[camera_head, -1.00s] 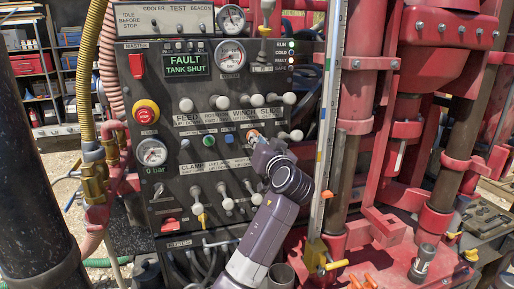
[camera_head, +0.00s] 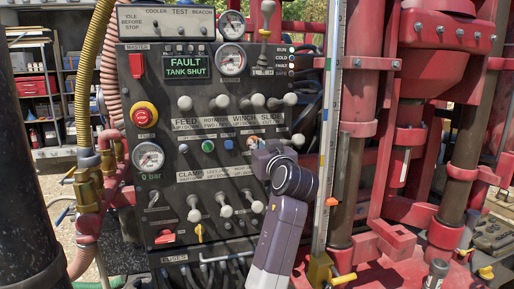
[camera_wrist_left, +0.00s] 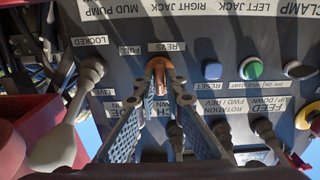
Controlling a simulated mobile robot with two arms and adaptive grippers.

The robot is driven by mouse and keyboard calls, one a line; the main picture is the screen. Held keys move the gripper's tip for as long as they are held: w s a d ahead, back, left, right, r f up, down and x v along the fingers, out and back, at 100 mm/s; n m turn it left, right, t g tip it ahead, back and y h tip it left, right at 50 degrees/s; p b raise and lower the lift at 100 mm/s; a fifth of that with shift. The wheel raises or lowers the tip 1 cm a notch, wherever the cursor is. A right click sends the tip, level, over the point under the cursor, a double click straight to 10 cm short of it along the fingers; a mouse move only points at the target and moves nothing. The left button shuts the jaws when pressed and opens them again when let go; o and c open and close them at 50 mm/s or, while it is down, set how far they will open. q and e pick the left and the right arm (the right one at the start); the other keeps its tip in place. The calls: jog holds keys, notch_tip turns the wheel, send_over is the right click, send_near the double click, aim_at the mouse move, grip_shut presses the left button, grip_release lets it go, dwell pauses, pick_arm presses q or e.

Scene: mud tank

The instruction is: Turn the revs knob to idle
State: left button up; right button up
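The revs knob (camera_head: 252,141) is a small orange lever knob on the dark control panel (camera_head: 240,104). In the left wrist view the knob (camera_wrist_left: 159,74) sits under a "REVS" label, with a "FULL" label to its left. I cannot read an idle mark. Its orange lever points down in that view. My left gripper (camera_head: 261,153) is close to the knob in the head view, and its wrist partly covers the panel. In the wrist view its two blue mesh fingers (camera_wrist_left: 160,108) are apart, around the knob's lever. I cannot tell whether they touch it. My right gripper is not in view.
White-knobbed levers (camera_head: 222,102) stand in a row above the revs knob, and more (camera_head: 225,204) below it. A green button (camera_head: 208,146) and a blue button (camera_head: 228,144) are to its left. A red stop button (camera_head: 144,115) is farther left. A vertical scale (camera_head: 329,130) stands right.

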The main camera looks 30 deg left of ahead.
pick_arm(q)
jog(key=o, duration=0.3)
jog(key=shift+d, duration=0.1)
jog(key=v, duration=1.2)
jog(key=shift+f, duration=0.1)
